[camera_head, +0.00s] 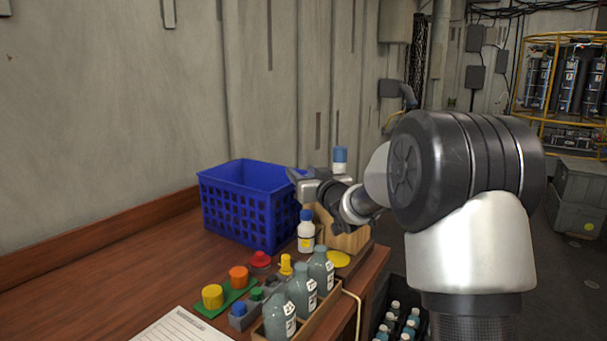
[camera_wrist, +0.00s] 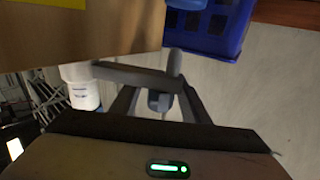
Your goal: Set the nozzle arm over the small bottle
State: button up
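The small bottle (camera_head: 306,235) is white with a blue cap and stands upright on the bench before a wooden box. In the wrist view, which appears inverted, its blue cap (camera_wrist: 187,4) shows at the top edge. What looks like the nozzle arm (camera_wrist: 135,76) is a grey bar running from a white-and-blue container (camera_wrist: 83,92) to a short upright end near the cap; whether they align is unclear. My gripper (camera_wrist: 160,92) is at this bar, with fingers apart on either side of a small grey knob and visible gaps. In the head view my gripper (camera_head: 308,186) is above the small bottle.
A blue crate (camera_head: 245,212) stands close at left, against the wall. The white-and-blue container (camera_head: 340,160) sits above the wooden box (camera_head: 348,240). Several grey bottles (camera_head: 280,315) stand in a tray in front, beside coloured pieces (camera_head: 239,277) and a paper sheet (camera_head: 170,328).

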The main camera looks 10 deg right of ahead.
jog(key=p+v, duration=0.2)
jog(key=v, duration=1.5)
jog(key=shift+s, duration=0.2)
